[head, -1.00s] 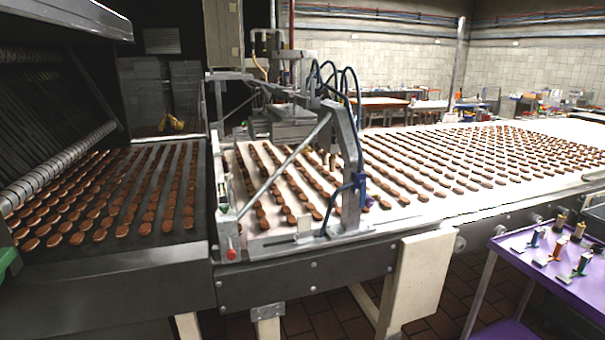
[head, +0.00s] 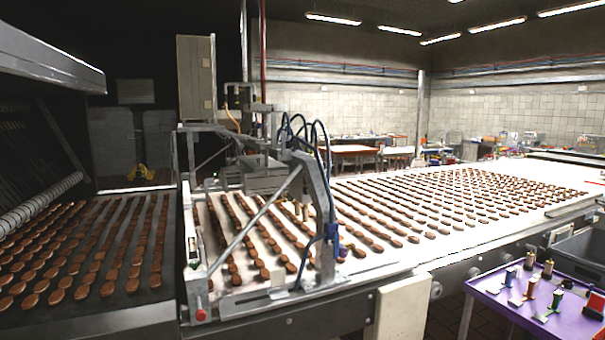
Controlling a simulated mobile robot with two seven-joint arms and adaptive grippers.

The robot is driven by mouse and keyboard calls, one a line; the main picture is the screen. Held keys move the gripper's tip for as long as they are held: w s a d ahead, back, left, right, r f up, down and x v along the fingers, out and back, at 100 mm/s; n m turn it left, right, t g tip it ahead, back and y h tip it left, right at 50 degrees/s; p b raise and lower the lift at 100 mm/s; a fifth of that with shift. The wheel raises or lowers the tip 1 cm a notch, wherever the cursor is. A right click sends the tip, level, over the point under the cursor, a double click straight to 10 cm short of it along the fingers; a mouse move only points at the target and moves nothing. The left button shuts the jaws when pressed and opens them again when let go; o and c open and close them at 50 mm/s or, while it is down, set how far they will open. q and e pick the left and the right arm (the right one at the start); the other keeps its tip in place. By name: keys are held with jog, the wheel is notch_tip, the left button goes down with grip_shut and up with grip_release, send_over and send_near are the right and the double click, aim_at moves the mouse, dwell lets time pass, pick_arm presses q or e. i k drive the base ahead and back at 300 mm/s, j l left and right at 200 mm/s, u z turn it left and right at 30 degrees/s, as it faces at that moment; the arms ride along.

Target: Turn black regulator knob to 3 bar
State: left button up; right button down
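I cannot make out a black regulator knob or a pressure gauge in the head view. A grey metal depositor frame (head: 318,200) with dark blue hoses stands over the conveyor. A blue fitting (head: 333,232) sits on its front upright, and a red button-like part (head: 201,314) is at its lower left corner. Neither of my grippers is in view.
A conveyor (head: 400,262) carries rows of brown biscuits. A purple table (head: 487,285) with several small coloured parts is at the lower right, beside a grey bin (head: 590,250). A dark machine (head: 50,60) stands at the left. A yellow pallet jack (head: 140,172) is behind.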

aim_at(292, 146)
jog(key=i+l+z, duration=0.15)
jog(key=i+l, duration=0.9)
